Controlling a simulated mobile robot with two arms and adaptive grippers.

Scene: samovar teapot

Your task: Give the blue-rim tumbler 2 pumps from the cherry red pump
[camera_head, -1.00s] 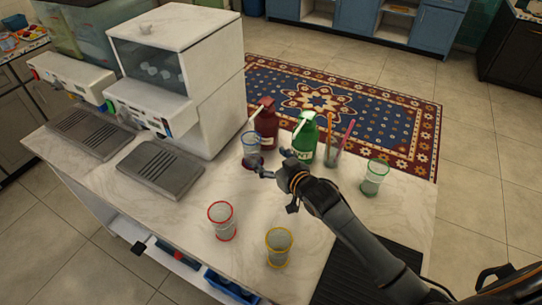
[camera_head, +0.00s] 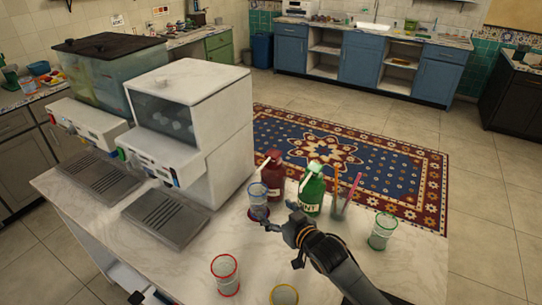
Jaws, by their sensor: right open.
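The blue-rim tumbler (camera_head: 258,202) stands upright on the counter, just in front of the cherry red pump (camera_head: 273,170). The red pump's pale spout points left, over or near the tumbler. The tumbler's lower part looks dark reddish; I cannot tell whether that is liquid or the bottle behind. My right gripper (camera_head: 279,217) is open and empty, to the right and front of the tumbler and apart from it. My left gripper is out of view.
A green pump (camera_head: 313,193) and a glass with straws (camera_head: 340,208) stand right of the red pump. Green-rim (camera_head: 382,232), red-rim (camera_head: 226,277) and yellow-rim (camera_head: 284,295) tumblers stand around my right arm. A white dispenser machine (camera_head: 190,100) stands left.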

